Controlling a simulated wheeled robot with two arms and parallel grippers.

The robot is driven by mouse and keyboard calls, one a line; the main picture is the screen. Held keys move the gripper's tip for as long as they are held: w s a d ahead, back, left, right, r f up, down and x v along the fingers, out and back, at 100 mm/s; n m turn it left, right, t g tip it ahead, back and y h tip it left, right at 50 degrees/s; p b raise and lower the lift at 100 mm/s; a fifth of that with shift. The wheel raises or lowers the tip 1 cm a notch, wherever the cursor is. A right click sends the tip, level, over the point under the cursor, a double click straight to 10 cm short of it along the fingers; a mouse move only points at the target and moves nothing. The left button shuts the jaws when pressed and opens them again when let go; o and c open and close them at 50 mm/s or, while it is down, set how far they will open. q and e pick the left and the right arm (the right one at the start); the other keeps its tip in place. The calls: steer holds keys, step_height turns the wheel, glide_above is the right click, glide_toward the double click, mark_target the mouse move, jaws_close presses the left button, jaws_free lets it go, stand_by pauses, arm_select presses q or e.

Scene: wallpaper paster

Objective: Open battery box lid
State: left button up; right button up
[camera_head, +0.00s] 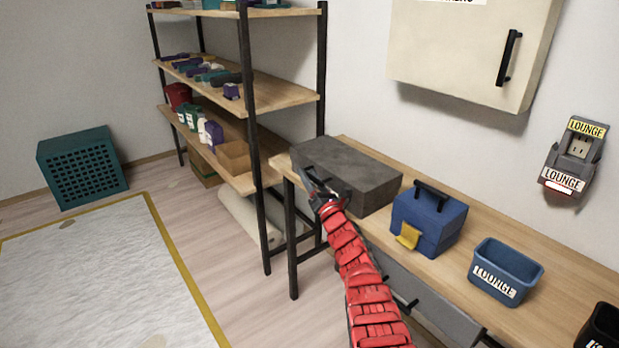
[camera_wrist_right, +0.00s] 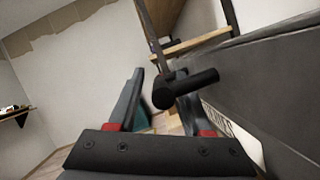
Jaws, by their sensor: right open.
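The dark grey battery box (camera_head: 352,172) sits shut at the far left end of the wooden workbench. In the right wrist view its grey side (camera_wrist_right: 275,75) fills the right, with a partly hidden white label (camera_wrist_right: 233,135) low on its front. A black cylindrical handle (camera_wrist_right: 190,88) sticks out near the box. My right gripper (camera_head: 318,188) is at the box's front left; it also shows in the wrist view (camera_wrist_right: 158,95), with its fingers apart. The handle overlaps the right finger; I cannot tell whether they touch. My left gripper is out of view.
A blue toolbox (camera_head: 428,222) and a blue LOUNGE bin (camera_head: 505,270) stand right of the box. A shelf rack (camera_head: 250,130) stands close on the left. A beige wall cabinet (camera_head: 465,55) hangs above.

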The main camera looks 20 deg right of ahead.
steer(key=shift+c, duration=0.3)
jaws_close()
stand_by(1.1)
